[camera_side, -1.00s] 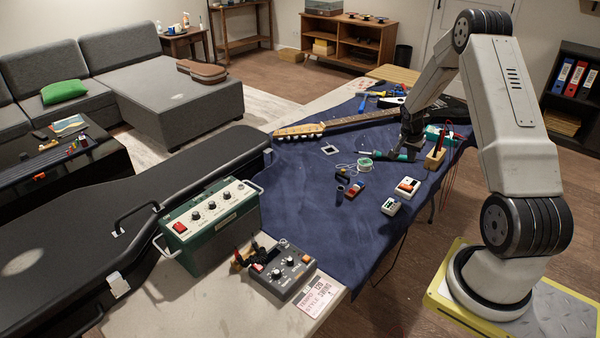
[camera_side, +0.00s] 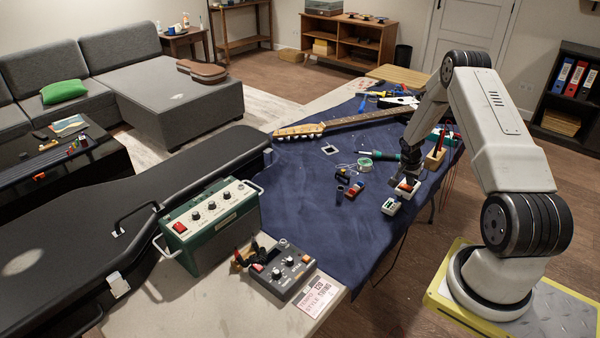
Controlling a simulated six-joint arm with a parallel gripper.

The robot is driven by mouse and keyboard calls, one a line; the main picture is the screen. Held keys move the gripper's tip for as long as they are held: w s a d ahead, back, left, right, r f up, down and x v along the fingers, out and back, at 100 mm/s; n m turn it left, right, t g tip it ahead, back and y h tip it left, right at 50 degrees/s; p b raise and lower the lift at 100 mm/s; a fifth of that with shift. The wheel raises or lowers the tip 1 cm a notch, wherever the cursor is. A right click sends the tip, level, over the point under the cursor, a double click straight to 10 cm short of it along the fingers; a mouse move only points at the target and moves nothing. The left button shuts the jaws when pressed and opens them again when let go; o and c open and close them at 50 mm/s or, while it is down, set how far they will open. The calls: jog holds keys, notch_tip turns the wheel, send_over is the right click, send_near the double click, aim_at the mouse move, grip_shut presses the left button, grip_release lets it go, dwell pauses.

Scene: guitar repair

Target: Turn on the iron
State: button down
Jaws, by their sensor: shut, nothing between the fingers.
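A white box with an orange-red switch (camera_side: 408,187) sits nearer the camera, by the cloth's right edge. My gripper (camera_side: 401,180) is shut and empty, pointing down at the upper left part of this box. It partly hides the box, and I cannot tell whether it touches the switch. The switch's position is too small to read.
A smaller white-and-green box (camera_side: 391,206) stands just in front. A wooden block (camera_side: 434,158) with red and black tools is to the right. A solder spool (camera_side: 365,164) and a red pedal (camera_side: 355,189) lie left. The cloth (camera_side: 290,205) is clear farther left.

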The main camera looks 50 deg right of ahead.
jog(key=shift+f, duration=0.3)
jog(key=shift+s+f, duration=0.2)
jog(key=shift+f, duration=0.1)
jog(key=shift+w, duration=0.15)
jog(key=shift+w+r, duration=0.25)
jog(key=shift+w, duration=0.4)
jog(key=shift+r, duration=0.15)
dwell(0.4)
jog(key=shift+w+r, duration=0.15)
jog(key=shift+r, duration=0.6)
jog(key=v, duration=1.2)
jog(key=shift+d+r, duration=0.15)
jog(key=shift+d, duration=0.15)
